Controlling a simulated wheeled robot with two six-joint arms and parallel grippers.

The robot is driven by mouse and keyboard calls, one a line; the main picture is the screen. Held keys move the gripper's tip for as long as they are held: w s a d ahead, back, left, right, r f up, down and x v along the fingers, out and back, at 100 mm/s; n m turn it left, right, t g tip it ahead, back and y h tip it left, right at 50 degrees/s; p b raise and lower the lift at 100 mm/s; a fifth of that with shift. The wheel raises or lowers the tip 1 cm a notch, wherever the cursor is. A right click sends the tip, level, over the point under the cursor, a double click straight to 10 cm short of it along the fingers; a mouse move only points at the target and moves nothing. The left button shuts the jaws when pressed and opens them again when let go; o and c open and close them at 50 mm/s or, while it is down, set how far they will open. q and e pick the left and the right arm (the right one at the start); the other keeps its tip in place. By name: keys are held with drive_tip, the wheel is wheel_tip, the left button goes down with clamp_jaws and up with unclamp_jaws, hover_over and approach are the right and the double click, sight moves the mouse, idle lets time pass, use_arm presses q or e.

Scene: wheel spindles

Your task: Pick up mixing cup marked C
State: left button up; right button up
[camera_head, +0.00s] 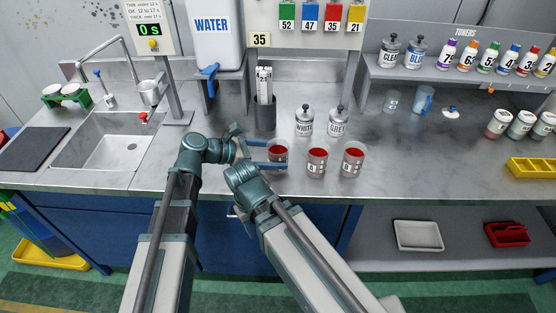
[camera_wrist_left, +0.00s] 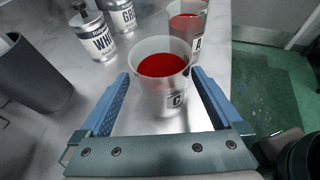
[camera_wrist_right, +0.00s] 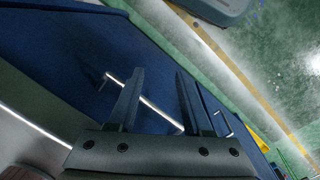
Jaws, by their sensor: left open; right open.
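Mixing cup C (camera_head: 278,152) is a clear cup with red contents, upright on the counter. Its C label shows in the left wrist view (camera_wrist_left: 164,82). My left gripper (camera_head: 283,154) reaches it from the left, open, with one blue finger on each side of the cup. In the left wrist view the cup is between the open fingers (camera_wrist_left: 160,78), with a gap seeming to show on both sides. My right gripper (camera_wrist_right: 156,75) is open and empty, in front of a blue cabinet front with a metal handle.
A cup marked A (camera_head: 317,161) and another red-filled cup (camera_head: 353,159) stand to the right. The WHITE can (camera_head: 304,124), GREY can (camera_head: 337,125) and a dark holder (camera_head: 265,117) stand behind. A sink (camera_head: 113,145) is at left.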

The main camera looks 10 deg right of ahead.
sight(288, 156)
use_arm(q)
drive_tip(key=b+x, duration=0.1)
drive_tip(key=x, duration=0.4)
drive_tip(key=shift+s+b, duration=0.15)
drive_tip(key=shift+b, duration=0.15)
drive_tip(key=shift+a, duration=0.1)
drive_tip(key=shift+c, duration=0.2)
drive_tip(key=c, duration=1.3)
drive_tip(key=shift+o, duration=0.2)
drive_tip(key=shift+r, duration=0.15)
wheel_tip(288, 156, up, 10)
drive_tip(key=p, duration=1)
